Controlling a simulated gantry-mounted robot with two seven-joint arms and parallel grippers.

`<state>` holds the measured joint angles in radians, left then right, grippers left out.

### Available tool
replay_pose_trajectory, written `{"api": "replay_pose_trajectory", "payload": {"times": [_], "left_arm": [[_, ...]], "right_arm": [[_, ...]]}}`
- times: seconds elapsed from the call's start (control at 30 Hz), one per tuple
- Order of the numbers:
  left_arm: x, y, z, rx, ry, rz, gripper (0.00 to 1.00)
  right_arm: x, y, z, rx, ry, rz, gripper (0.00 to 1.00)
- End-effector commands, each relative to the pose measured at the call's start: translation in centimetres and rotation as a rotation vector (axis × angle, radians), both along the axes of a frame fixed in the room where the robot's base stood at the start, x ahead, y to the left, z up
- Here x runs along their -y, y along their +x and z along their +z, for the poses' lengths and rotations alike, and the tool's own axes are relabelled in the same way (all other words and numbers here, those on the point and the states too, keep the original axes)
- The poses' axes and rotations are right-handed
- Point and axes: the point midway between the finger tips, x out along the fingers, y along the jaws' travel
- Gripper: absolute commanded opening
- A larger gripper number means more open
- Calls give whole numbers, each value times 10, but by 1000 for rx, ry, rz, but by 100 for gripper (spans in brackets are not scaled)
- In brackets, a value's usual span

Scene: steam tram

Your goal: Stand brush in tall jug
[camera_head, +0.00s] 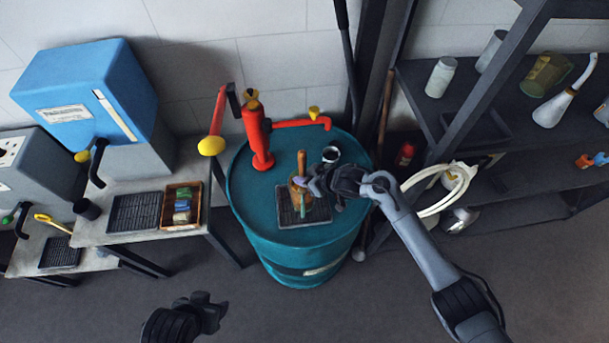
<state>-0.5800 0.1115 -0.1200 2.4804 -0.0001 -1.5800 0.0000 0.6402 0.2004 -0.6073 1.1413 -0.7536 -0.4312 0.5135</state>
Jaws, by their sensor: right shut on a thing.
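A brush (301,164) with a brown wooden handle stands about upright over the dark grate on the teal drum top. My right gripper (302,184) reaches in from the right and is shut on the brush; its fingers partly hide the lower part. A tan and a teal patch show below the fingers, too small to tell apart.
The teal drum (250,205) carries a red hand pump (257,135) at its back and a dark grate (287,216). A table to the left holds a wooden tray (168,212). A dark shelf (495,105) with cans stands right. Open floor lies in front.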

Motion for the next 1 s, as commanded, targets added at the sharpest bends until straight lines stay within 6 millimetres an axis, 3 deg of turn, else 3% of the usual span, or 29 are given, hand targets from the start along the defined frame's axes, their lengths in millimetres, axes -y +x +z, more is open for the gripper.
{"api": "replay_pose_trajectory", "payload": {"times": [0.27,0.3,0.47,1.0], "left_arm": [[-1,0,0,0,2,-1,52],[-1,0,0,0,4,-2,52],[-2,0,0,-1,10,-6,52],[-3,0,1,0,11,-8,52]], "right_arm": [[0,0,0,1,1,0,0],[0,0,0,1,1,0,32],[0,0,0,0,0,0,56],[11,-8,11,0,0,-1,56]]}}
